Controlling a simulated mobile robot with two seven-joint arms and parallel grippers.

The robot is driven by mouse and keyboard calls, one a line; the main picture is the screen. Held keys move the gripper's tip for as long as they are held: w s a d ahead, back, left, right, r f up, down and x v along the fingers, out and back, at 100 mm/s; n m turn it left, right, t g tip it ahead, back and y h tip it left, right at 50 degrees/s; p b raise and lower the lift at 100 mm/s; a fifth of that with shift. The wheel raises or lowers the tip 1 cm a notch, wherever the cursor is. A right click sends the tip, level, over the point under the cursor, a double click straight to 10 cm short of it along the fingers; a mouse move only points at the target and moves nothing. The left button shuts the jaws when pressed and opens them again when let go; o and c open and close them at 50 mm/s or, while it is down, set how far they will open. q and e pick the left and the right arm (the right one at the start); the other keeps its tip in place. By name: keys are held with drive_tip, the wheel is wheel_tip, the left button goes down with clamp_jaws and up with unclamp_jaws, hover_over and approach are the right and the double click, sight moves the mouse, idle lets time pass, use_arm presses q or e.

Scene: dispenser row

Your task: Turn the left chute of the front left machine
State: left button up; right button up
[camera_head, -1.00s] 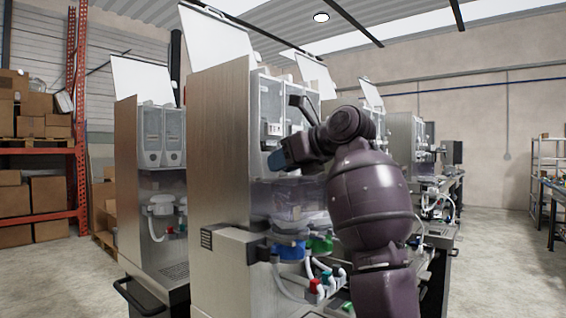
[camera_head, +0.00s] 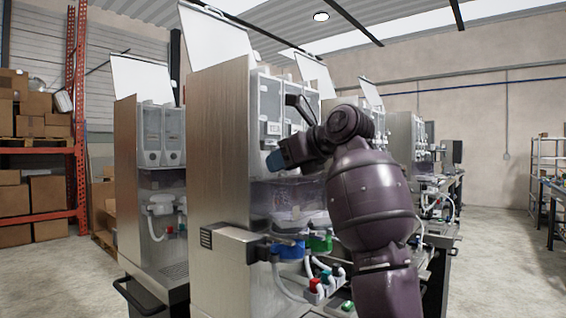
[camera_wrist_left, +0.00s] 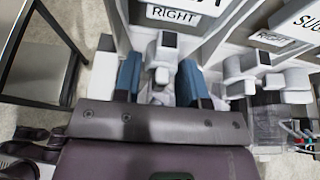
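The nearest machine (camera_head: 220,160) is a tall steel dispenser with clear canisters (camera_head: 270,105) high on its front. My left gripper (camera_head: 274,160) is in front of these canisters, at the height of their lower ends. In the left wrist view, its two blue fingers (camera_wrist_left: 160,82) are apart. A pale grey chute (camera_wrist_left: 161,60) lies between them, below a label reading "RIGHT", with narrow gaps visible at its sides. In the head view my gripper and arm hide the chutes. My right gripper is not in view.
Blue (camera_head: 289,250) and green (camera_head: 320,243) parts with white hoses sit below the gripper. Another dispenser (camera_head: 160,190) stands to the left, and more machines stand behind my arm. Shelves with boxes (camera_head: 40,150) are at far left. The floor at right is open.

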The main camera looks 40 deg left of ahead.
use_arm(q)
drive_tip(key=s+v, duration=0.1)
drive_tip(key=v, duration=0.9)
drive_tip(key=shift+w+d+r+p, duration=0.15)
drive_tip(key=shift+w+d+p, duration=0.2)
drive_tip(key=shift+w, duration=0.2)
